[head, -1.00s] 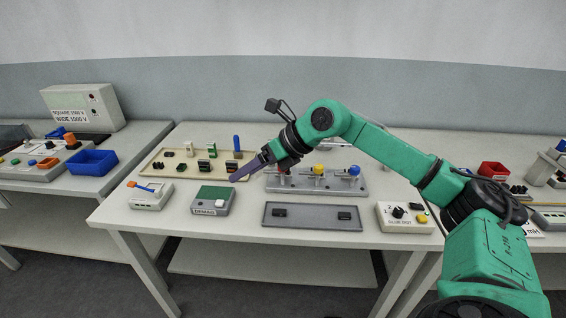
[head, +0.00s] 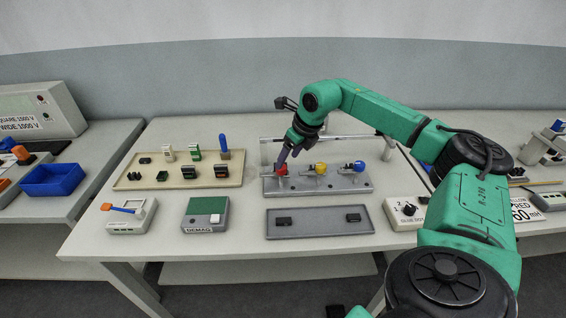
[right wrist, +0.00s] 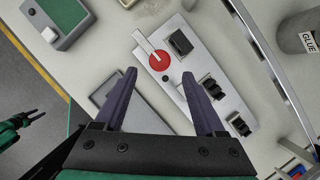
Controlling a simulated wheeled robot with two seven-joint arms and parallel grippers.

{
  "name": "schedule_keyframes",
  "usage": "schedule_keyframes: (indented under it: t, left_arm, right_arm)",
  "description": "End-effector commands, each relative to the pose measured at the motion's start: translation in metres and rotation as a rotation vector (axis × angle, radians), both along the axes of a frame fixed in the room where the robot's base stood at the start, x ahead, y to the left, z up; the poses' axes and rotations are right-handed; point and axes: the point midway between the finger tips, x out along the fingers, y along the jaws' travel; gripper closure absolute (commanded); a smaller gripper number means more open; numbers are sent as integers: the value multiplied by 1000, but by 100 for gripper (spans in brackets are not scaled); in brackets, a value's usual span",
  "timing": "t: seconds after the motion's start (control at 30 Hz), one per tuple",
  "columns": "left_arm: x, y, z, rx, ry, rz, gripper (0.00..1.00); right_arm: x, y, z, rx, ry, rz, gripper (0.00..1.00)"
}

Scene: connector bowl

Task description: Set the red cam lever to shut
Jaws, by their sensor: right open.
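The red cam lever (head: 282,170) is at the left end of a grey fixture (head: 330,186), beside a yellow and a blue one. In the right wrist view the red cam lever (right wrist: 159,61) is a red disc with a pale handle pointing to the upper left. My right gripper (head: 287,160) is open, close to the red lever in the head view. In the wrist view its fingers (right wrist: 160,100) are spread and empty, with the red disc beyond their tips. My left gripper (right wrist: 36,117) is small at the left edge, its dark fingers apart.
The yellow lever (head: 320,168) and blue lever (head: 359,165) stand to the right. A grey tray (head: 320,230) lies in front; a green-topped box (head: 204,208) is front left. A tan board (head: 140,182) with connectors is to the left.

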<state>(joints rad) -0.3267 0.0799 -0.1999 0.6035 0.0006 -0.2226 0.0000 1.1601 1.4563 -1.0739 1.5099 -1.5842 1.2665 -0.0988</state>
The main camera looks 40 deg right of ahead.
Motion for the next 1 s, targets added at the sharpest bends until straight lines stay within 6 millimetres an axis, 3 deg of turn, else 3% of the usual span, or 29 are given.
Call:
schedule_keyframes:
  t: [0.1,0.27,0.5,0.53,0.57,0.7,1.0]
  left_arm:
    - [17,-1,8,-2,-26,-1,50]
    - [44,-3,13,-6,-71,-2,50]
    - [30,-2,11,-4,-49,-2,50]
    - [28,-2,11,-5,-46,-2,50]
    - [27,-2,10,-4,-44,-1,50]
    - [26,-2,10,-4,-42,-1,50]
    - [26,-2,11,-4,-43,-1,50]
  right_arm:
    - [10,2,-24,1,3,2,28]
    - [18,3,-42,0,0,0,28]
    - [19,3,-45,0,-1,0,28]
    - [19,3,-45,0,-1,0,32]
    - [19,3,-45,0,-1,0,43]
    - [19,3,-45,0,-1,0,97]
    - [19,3,-44,1,-2,-16,100]
